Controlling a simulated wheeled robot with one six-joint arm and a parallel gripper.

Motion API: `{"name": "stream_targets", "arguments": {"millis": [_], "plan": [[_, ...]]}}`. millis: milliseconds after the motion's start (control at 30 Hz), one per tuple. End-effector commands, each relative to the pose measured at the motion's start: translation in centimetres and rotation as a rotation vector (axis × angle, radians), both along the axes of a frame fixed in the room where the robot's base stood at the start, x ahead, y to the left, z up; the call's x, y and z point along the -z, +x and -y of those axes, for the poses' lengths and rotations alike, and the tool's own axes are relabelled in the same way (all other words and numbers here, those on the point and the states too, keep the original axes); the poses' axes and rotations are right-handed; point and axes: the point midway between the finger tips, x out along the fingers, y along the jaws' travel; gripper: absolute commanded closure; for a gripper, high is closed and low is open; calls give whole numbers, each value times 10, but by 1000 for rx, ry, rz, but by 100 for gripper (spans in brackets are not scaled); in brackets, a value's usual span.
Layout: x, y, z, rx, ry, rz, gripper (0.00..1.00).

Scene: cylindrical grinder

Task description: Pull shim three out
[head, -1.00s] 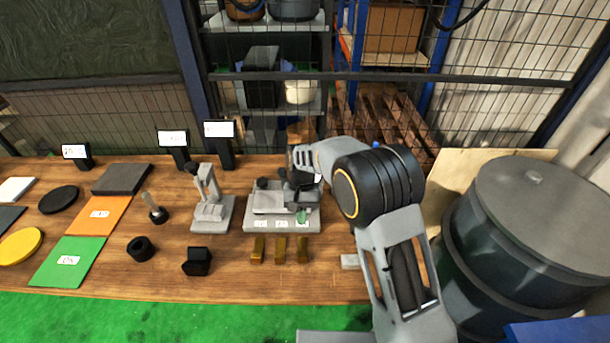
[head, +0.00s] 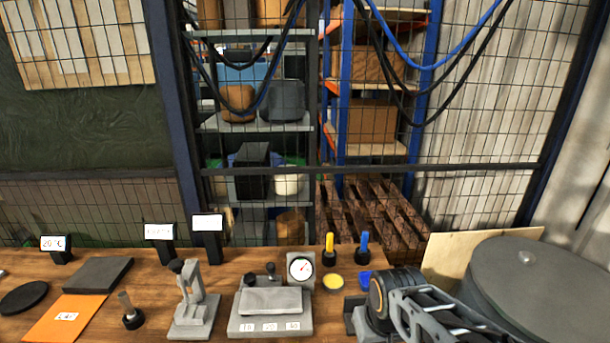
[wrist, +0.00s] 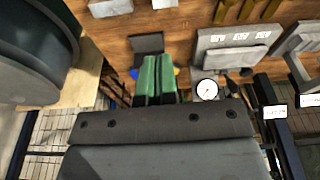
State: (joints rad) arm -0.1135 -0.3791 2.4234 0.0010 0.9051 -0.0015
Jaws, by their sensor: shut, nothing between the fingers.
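Several brass strips, which look like the shims, lie on the wooden bench at the top edge of the wrist view; one is the brass strip (wrist: 246,10). They are partly cut off, and I cannot tell which is shim three. The grey fixture with three white labels (wrist: 235,48) lies beside them; the fixture also shows in the head view (head: 270,325). My gripper (wrist: 156,62) has green fingers, shut together and empty, over the bench beside the fixture and apart from the strips. In the head view my arm is at the lower right and the fingers cannot be made out.
A round dial gauge (head: 300,268) stands behind the fixture. A yellow marker (head: 329,248) and a blue marker (head: 363,245) stand upright to its right. A grey stand (head: 190,305) is left of the fixture. A large dark drum (head: 540,285) fills the right side.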

Motion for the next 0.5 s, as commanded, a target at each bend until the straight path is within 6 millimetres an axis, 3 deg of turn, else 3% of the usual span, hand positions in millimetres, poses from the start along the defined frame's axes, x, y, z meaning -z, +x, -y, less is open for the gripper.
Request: {"name": "stream_targets", "arguments": {"millis": [200,500], "plan": [[-25,-22,22,75,6,132,100],[-41,-24,31,115,7,193,100]]}}
